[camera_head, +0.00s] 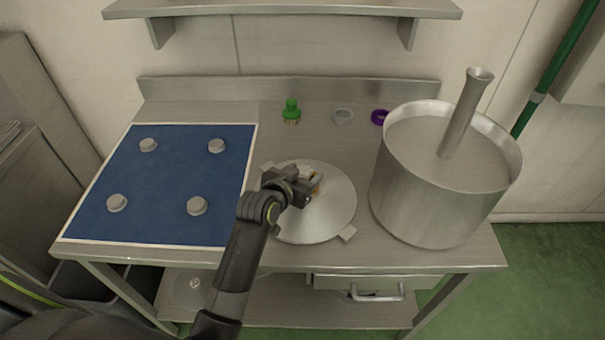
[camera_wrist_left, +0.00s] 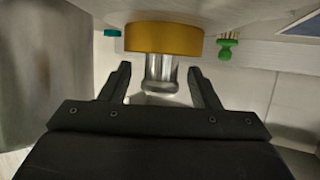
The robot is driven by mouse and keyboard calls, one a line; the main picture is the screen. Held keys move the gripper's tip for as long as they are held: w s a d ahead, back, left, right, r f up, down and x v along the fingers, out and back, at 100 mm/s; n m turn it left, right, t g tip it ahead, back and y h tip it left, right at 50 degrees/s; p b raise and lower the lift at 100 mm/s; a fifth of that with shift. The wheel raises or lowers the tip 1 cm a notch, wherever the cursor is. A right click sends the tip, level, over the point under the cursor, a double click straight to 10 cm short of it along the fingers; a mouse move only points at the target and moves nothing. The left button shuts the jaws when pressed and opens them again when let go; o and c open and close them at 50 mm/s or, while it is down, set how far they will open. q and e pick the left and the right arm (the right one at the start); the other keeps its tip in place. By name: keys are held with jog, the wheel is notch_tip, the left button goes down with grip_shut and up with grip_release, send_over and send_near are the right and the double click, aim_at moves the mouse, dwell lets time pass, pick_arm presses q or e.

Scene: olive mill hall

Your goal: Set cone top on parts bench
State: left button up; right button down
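A wide steel cone (camera_head: 325,212) with small lugs at its rim sits on the steel bench (camera_head: 310,137). A gold-coloured piece (camera_head: 317,184) shows at its peak, partly hidden by my left gripper (camera_head: 303,185). In the left wrist view, a gold collar (camera_wrist_left: 164,38) with a shiny steel stem (camera_wrist_left: 160,72) stands between the fingers of my left gripper (camera_wrist_left: 160,85). The fingers are open, with a gap on each side of the stem. My right gripper is not in view.
A blue mat (camera_head: 160,180) with several grey pucks covers the bench's left part. A large steel pot (camera_head: 425,205) with a slanted tube (camera_head: 465,115) stands at right.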

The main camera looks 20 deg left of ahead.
pick_arm(q)
jog(key=shift+r, duration=0.1)
jog(key=b+v, duration=0.1)
jog(key=v, duration=1.1)
dwell(0.4)
jog(key=s+a+f+n+g+y, duration=0.1)
jog(key=s+a+f+g+y, duration=0.15)
jog(key=s+a+f, duration=0.4)
jog(key=s+a+f+n+g+y, duration=0.1)
jog(key=s+f+g, duration=0.25)
jog(key=s, duration=0.65)
jog(key=s+a+f+n+g+y, duration=0.1)
jog(key=s+a+f+g, duration=0.3)
jog(key=s, duration=0.5)
notch_tip(320, 180, down, 25)
jog(key=a+g, duration=0.1)
jog(key=s+d+f+g, duration=0.1)
jog(key=s+f, duration=1.3)
jog(key=f, duration=0.1)
jog(key=shift+h, duration=0.45)
